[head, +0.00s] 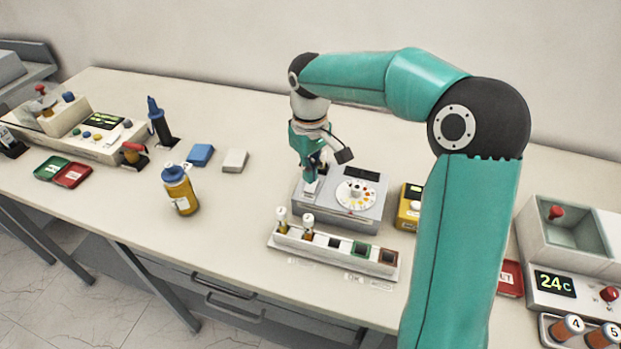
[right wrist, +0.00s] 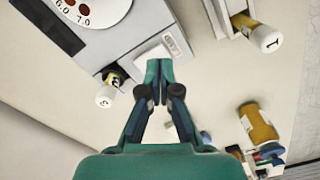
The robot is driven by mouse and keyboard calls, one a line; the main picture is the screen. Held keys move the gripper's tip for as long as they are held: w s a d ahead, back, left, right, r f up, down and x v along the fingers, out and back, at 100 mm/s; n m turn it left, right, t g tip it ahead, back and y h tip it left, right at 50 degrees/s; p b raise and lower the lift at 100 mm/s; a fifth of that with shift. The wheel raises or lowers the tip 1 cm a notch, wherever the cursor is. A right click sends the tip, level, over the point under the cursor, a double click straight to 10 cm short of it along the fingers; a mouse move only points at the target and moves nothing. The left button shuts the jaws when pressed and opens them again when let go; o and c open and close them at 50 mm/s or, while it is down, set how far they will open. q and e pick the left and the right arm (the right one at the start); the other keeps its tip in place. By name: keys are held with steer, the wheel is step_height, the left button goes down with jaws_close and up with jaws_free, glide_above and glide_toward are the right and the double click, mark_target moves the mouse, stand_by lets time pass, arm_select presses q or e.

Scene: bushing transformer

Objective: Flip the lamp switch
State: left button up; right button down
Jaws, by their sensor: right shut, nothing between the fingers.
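The grey tester box (head: 338,200) with a round white dial (head: 357,194) stands on the bench in the head view. Its grey body (right wrist: 95,48) and part of the dial also show in the right wrist view. A pale switch plate with a small label (right wrist: 174,45) sits on the box, close to the fingertips. My right gripper (head: 310,181) is shut and empty, pointing down over the left part of the box. In the right wrist view its closed fingertips (right wrist: 158,70) are at the lower edge of the plate; whether they touch cannot be told. My left gripper is out of view.
A vial rack (head: 334,252) stands just in front of the box. A yellow block (head: 408,207) is close on its right. A vial marked 3 (right wrist: 106,96) is beside the fingers. A yellow bottle (head: 181,192) stands left, with free bench between.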

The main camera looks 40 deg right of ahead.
mark_target(310, 188)
steer(key=shift+r+p, duration=1.5)
steer(key=shift+r, duration=0.55)
